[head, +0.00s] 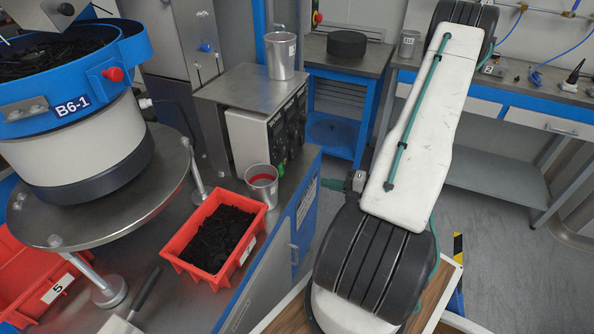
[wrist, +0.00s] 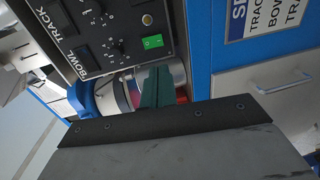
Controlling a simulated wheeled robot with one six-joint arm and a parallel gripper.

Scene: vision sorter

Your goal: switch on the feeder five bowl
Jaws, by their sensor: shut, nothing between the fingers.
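The feeder control box (head: 268,132) stands on the bench, its dark face with knobs turned right. In the wrist view its black panel (wrist: 100,28) shows tilted, with BOWL and TRACK lettering, dials and a bright green switch (wrist: 152,42) near the BOWL end. I cannot tell if the switch is on. My gripper (head: 328,183) is in front of the panel, to its right, apart from it in the head view. Its green fingers (wrist: 156,86) are shut and empty, just below the green switch in the wrist view; contact is unclear.
A red bin (head: 205,268) of black parts and a metal cup (head: 262,186) stand near the box. Another metal cup (head: 280,55) is on top of it. A blue cabinet front (head: 305,205) lies below my gripper. Floor is clear at right.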

